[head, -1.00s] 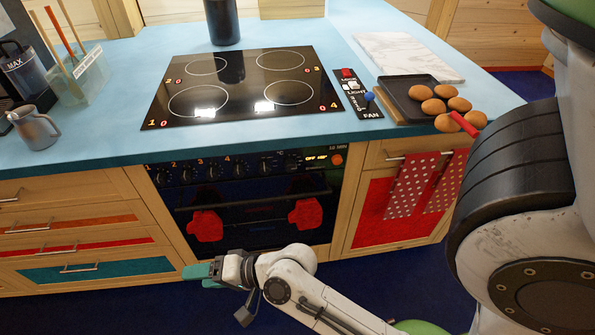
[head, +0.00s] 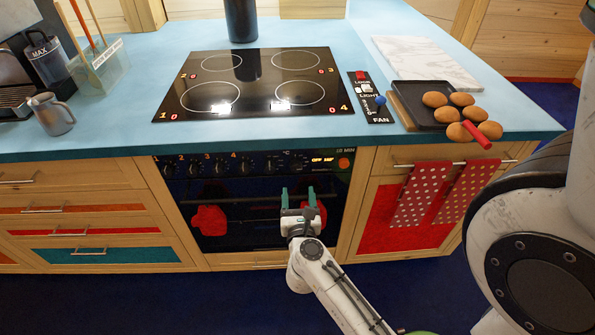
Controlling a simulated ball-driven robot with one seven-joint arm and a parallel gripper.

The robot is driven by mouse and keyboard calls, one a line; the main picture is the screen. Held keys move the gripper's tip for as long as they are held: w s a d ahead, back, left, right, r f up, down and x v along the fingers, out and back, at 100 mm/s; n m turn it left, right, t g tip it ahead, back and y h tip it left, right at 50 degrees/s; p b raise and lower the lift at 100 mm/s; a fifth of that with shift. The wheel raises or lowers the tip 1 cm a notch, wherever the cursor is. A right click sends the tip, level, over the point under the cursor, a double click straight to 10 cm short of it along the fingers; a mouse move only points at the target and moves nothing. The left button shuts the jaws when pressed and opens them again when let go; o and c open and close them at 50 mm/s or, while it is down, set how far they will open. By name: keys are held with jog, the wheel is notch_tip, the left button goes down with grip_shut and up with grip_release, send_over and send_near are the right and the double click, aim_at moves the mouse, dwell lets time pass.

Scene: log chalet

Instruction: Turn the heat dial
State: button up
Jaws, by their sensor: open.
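The black oven control panel (head: 258,164) runs under the worktop edge, with several dark dials in a row and an orange display at its right. The first dials are numbered 1 to 4. A dial (head: 299,162) near the °C mark sits left of the display; I cannot read which way it points. My gripper (head: 298,192) is in front of the oven door, just below the panel. Its green fingers point up, apart, with nothing seen between them. It partly hides the right red oven mitt (head: 318,214).
Above the oven is a black hob (head: 255,85). The fan and light switch plate (head: 371,98) lies right of it, beside a dark tray (head: 425,103) with buns. Another red mitt (head: 209,219) and polka-dot towels (head: 415,195) hang in front. The floor before the cabinets is clear.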

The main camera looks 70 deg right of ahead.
aim_at(296, 168)
jog(key=p+x, duration=0.1)
jog(key=x, duration=0.8)
jog(key=shift+d, duration=0.15)
jog(key=c, duration=1)
jog(key=shift+r, duration=0.1)
jog(key=shift+c, duration=0.2)
